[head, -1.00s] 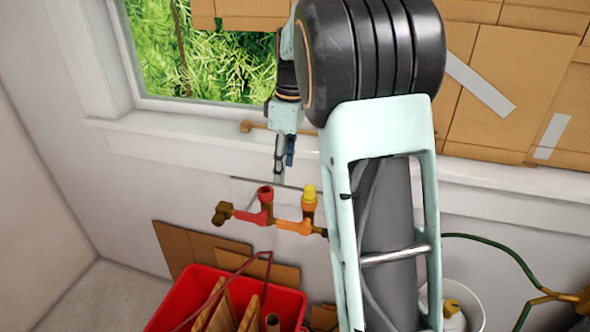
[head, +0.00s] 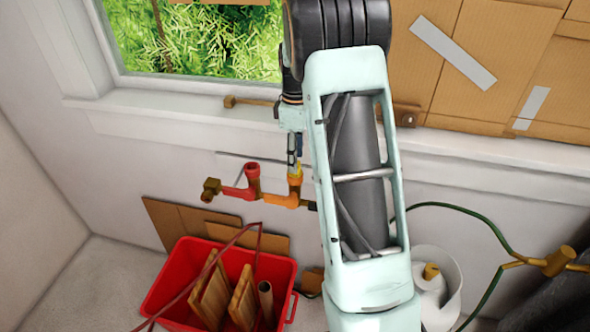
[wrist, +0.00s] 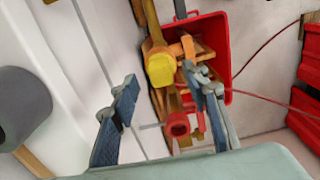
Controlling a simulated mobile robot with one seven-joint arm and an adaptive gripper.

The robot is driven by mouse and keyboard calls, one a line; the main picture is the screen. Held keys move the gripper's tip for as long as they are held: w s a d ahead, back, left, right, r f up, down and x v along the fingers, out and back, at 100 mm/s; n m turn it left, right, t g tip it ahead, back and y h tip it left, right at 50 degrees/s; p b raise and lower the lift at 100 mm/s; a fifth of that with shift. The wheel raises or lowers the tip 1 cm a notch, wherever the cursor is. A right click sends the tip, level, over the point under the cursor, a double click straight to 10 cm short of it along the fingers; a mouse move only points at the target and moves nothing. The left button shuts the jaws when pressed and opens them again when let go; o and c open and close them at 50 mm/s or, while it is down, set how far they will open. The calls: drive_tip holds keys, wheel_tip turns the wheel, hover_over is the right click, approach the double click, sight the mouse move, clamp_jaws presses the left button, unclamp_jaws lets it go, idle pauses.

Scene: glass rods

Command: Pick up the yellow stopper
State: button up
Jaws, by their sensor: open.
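The yellow stopper (head: 297,168) sits on top of the orange pipe fitting (head: 282,200) by the wall, partly hidden behind my gripper in the head view. In the wrist view the yellow stopper (wrist: 160,70) shows whole, between and just beyond my fingertips. My gripper (head: 293,160) is open and points down from above at the stopper. In the wrist view my gripper (wrist: 159,77) has its blue-padded fingers spread and nothing between them is gripped. I cannot tell the exact gap to the stopper.
A red fitting with an open top (head: 252,182) stands left of the orange one; it shows between the fingers in the wrist view (wrist: 177,124). A red crate (head: 165,292) with wood pieces is below. A white bucket (head: 455,300) and green hose (head: 470,216) are at right.

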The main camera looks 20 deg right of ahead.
drive_tip(key=shift+f, duration=1.35)
clamp_jaws()
drive_tip(key=shift+r, duration=0.1)
